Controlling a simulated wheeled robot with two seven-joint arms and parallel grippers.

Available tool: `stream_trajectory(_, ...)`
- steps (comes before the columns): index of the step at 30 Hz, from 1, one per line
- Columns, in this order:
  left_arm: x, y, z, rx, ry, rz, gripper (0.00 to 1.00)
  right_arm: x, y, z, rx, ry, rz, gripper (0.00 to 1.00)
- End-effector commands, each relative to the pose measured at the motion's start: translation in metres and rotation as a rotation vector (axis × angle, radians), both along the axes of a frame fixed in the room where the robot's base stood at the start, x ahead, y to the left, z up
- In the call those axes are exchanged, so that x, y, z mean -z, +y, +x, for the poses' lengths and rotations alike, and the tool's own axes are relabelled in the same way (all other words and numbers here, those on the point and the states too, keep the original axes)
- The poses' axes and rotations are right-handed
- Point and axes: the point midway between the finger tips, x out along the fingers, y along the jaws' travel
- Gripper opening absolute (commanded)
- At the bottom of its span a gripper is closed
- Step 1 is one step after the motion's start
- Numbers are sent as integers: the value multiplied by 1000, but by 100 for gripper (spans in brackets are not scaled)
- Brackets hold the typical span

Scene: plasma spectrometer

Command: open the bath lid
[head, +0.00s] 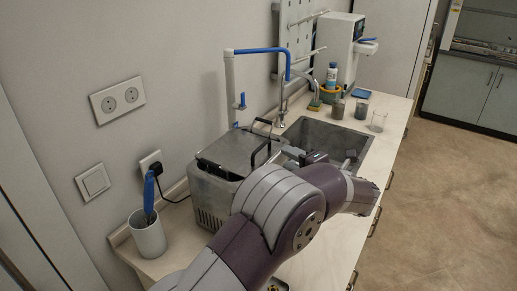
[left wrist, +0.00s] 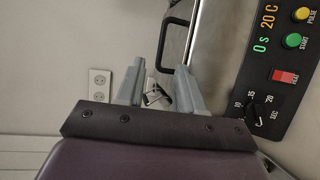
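The bath (head: 212,195) is a metal box on the counter by the wall, with a flat grey lid (head: 232,150) that looks shut. My left gripper (head: 292,153) is right of the bath, partly hidden by my arm. In the left wrist view the gripper (left wrist: 160,70) is open, its grey fingers apart. The black handle (left wrist: 163,45) shows with its end between the fingertips; I cannot tell whether they touch. The bath's control panel (left wrist: 282,75) is at right there. My right gripper is not in view.
A sink (head: 325,137) with a tap lies beyond the bath. A blue-topped pipe stand (head: 230,90) rises behind it. A white cup (head: 148,237) with a blue-handled tool stands left. Jars and a glass beaker (head: 378,121) stand past the sink.

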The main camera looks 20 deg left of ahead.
Motion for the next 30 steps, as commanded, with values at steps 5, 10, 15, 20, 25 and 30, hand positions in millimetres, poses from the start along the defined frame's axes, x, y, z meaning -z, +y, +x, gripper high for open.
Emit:
stream_trajectory(5,5,25,9,-20,11,-13,37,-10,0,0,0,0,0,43)
stream_trajectory(10,13,63,32,-20,12,-12,37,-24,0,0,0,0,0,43)
stream_trajectory(15,20,93,51,-18,10,-12,37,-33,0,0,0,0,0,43)
stream_trajectory(20,25,106,59,-16,9,-12,37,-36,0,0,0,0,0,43)
stream_trajectory(25,27,109,61,-15,9,-12,37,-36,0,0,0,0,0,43)
stream_trajectory(30,27,108,60,-15,9,-12,18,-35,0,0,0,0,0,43)
